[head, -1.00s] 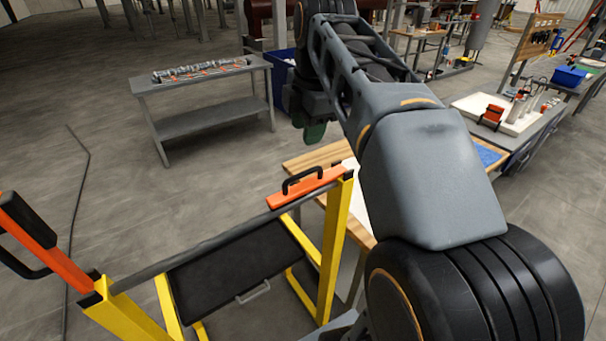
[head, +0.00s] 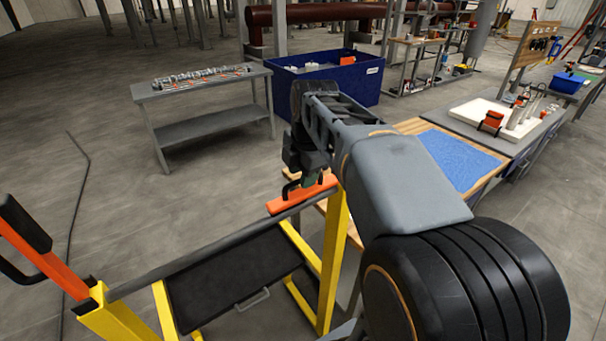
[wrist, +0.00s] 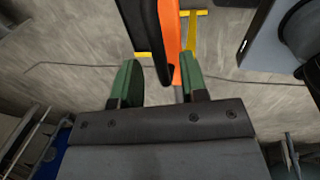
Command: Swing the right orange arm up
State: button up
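The right orange arm (head: 302,194) lies low and nearly level at the top of the yellow post, with a black handle (head: 287,188) on it. In the wrist view the orange arm (wrist: 174,28) and its black handle (wrist: 147,35) reach down to the gap between my green fingers. My gripper (head: 308,180) is just above the arm in the head view; in the wrist view my fingers (wrist: 160,82) are apart. The right finger overlaps the orange arm in the picture; I cannot tell whether it touches. The left orange arm (head: 45,258) slopes up to the left.
A yellow frame (head: 335,265) carries a grey bar (head: 190,254) and a dark panel (head: 235,275). A wooden-topped bench with a blue mat (head: 460,160) stands at right. A blue bin (head: 340,85) and a grey table (head: 205,130) are behind. Floor at left is open.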

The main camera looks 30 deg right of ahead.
jog(key=shift+w+f, duration=0.1)
jog(key=shift+f, duration=0.35)
jog(key=shift+c, duration=0.4)
grip_shut()
